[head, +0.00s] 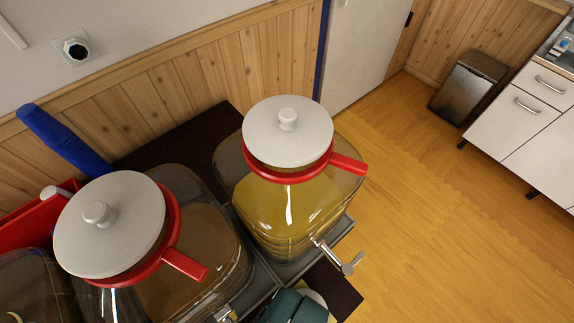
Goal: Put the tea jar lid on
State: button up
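A jar of brown liquid, which looks like tea (205,245), stands at the left. A pale grey round lid with a knob (130,205) shows above a red collar with a handle (185,264) there. I cannot tell whether this lid is fully seated. A second jar holds yellow liquid (300,212) at the centre. Its matching pale lid (265,138) covers its top, with a red collar and handle (348,164) beneath. My gripper is not in view.
A metal tap (340,257) sticks out in front of the yellow jar. Teal items (295,307) stand at the bottom edge, partly cut off. A blue bar (65,140) and a red object (35,215) are at the left. Open floor (440,230) lies to the right.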

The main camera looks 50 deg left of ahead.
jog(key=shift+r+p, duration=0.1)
jog(key=shift+p, duration=0.25)
dwell(0.3)
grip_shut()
dwell(0.4)
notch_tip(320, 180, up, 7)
jog(key=p, duration=0.8)
dwell(0.7)
